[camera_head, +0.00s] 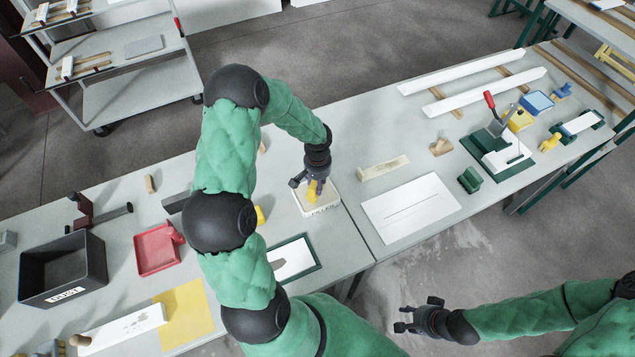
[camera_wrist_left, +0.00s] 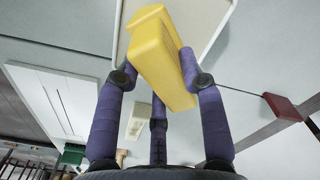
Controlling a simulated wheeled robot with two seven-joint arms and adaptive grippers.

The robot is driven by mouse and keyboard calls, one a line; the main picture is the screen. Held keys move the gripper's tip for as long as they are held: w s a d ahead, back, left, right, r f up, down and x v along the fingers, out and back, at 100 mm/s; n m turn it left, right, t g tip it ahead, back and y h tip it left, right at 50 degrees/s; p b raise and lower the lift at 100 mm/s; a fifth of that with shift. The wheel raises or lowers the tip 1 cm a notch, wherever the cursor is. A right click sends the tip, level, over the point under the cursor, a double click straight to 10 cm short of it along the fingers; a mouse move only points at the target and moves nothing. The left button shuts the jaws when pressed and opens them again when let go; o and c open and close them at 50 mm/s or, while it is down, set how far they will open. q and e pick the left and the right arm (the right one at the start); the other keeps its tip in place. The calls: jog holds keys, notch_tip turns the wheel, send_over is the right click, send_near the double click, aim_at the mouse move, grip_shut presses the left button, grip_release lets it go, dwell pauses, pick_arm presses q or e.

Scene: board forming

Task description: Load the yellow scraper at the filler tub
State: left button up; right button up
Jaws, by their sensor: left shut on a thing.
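My left gripper (camera_head: 312,186) is shut on the yellow scraper (camera_head: 317,192), over the white filler tub (camera_head: 322,209) on the left table. The scraper's lower end is hidden in the head view, so I cannot tell whether it touches the filler. In the left wrist view the scraper (camera_wrist_left: 158,52) sits between the purple fingers (camera_wrist_left: 160,85), with the pale tub (camera_wrist_left: 222,22) beyond it. My right gripper (camera_head: 402,319) is open and empty, out in front of the table edge.
A green-edged board (camera_head: 296,260) lies in front of the tub, partly behind my left arm. A red tray (camera_head: 157,248) and dark bin (camera_head: 62,267) stand left. A white panel (camera_head: 410,208) lies right.

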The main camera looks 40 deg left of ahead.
pick_arm(q)
jog(key=shift+r+p, duration=2)
jog(key=shift+r, duration=1.5)
jog(key=shift+f, duration=0.1)
